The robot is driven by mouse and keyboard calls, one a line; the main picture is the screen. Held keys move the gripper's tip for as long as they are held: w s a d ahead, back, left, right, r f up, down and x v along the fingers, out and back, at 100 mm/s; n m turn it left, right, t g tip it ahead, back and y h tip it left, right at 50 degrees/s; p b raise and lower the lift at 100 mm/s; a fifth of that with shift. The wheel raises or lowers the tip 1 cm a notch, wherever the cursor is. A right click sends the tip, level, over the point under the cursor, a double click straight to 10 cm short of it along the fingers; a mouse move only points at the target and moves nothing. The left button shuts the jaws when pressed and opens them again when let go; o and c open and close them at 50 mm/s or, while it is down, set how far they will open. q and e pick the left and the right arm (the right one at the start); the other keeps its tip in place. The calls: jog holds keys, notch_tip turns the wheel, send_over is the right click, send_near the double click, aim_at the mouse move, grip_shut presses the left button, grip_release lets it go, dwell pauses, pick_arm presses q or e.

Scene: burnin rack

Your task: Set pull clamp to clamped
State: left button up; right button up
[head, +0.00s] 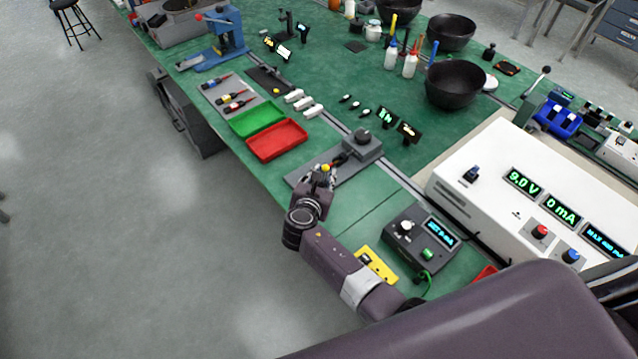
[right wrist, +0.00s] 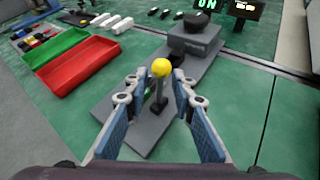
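The pull clamp is a grey base plate (head: 338,176) with a dark block and round knob at its far end and a lever topped by a yellow ball (head: 326,168). In the right wrist view the yellow ball (right wrist: 161,67) stands on a short grey upright lever (right wrist: 158,99) over the plate (right wrist: 128,127). My right gripper (head: 320,174) is at the plate's near end. In the right wrist view my right gripper (right wrist: 156,90) is open, its blue-padded fingers on either side of the lever, with gaps visible. My left gripper is not in view.
A red tray (head: 277,140) and green tray (head: 257,117) lie left of the plate. A dark meter box (head: 415,238) and yellow device (head: 377,264) are nearer me. A large white power supply (head: 500,190) stands right. Green bench surface is bare between the plate and meter.

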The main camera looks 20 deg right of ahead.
jog(key=v, duration=1.1)
jog(key=shift+s+a, duration=0.1)
